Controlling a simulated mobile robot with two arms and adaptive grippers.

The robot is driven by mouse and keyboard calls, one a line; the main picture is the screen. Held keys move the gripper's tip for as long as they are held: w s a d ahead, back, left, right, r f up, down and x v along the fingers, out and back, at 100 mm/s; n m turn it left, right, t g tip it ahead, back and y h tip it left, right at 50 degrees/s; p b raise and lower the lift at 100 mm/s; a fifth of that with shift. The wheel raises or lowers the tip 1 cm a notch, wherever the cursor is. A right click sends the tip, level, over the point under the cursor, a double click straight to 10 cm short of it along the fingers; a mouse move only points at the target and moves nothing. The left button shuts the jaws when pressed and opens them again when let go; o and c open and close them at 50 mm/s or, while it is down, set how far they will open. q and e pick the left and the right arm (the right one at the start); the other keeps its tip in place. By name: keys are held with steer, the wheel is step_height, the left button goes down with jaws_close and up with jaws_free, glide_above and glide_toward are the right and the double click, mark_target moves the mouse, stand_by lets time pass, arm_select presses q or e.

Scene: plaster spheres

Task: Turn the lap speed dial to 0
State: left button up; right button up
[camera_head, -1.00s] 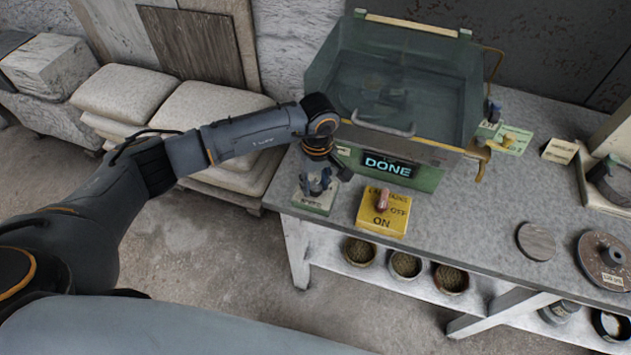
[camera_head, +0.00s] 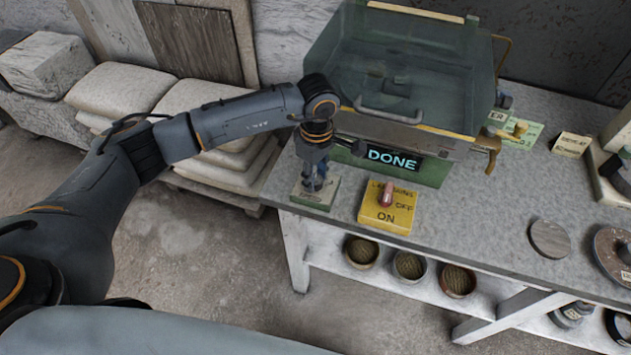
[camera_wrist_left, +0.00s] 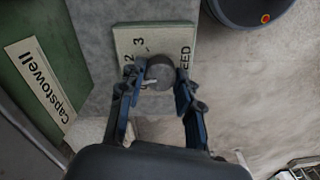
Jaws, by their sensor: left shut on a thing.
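The lap speed dial is a grey round knob (camera_wrist_left: 160,72) on a pale plate (camera_wrist_left: 126,40) with a green edge. In the left wrist view the plate shows the digits 2 and 3 and the letters EED; other markings are covered. A pale mark shows on the knob, but I cannot tell which number it points to. My left gripper (camera_wrist_left: 156,88) has its blue fingers on either side of the knob and is shut on it. In the head view the left gripper (camera_head: 315,182) points down over the plate (camera_head: 324,202) at the bench's front left corner.
A green machine with a clear hood (camera_head: 400,75) and a DONE display (camera_head: 392,160) stands behind the dial. A yellow switch box (camera_head: 398,213) with a red toggle sits to the right. The bench (camera_head: 470,225) has bare room farther right.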

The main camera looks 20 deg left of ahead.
arm_select(q)
steer(key=n+b, duration=0.4)
steer(key=n, duration=0.1)
steer(key=shift+f+n, duration=0.15)
steer(key=shift+n, duration=0.15)
steer(key=n+b, duration=0.2)
steer(key=n, duration=0.1)
steer(key=shift+n+b, duration=0.35)
steer(key=shift+n, duration=0.35)
steer(key=shift+r, duration=0.2)
steer(key=o, duration=1.2)
steer(key=shift+c, duration=0.2)
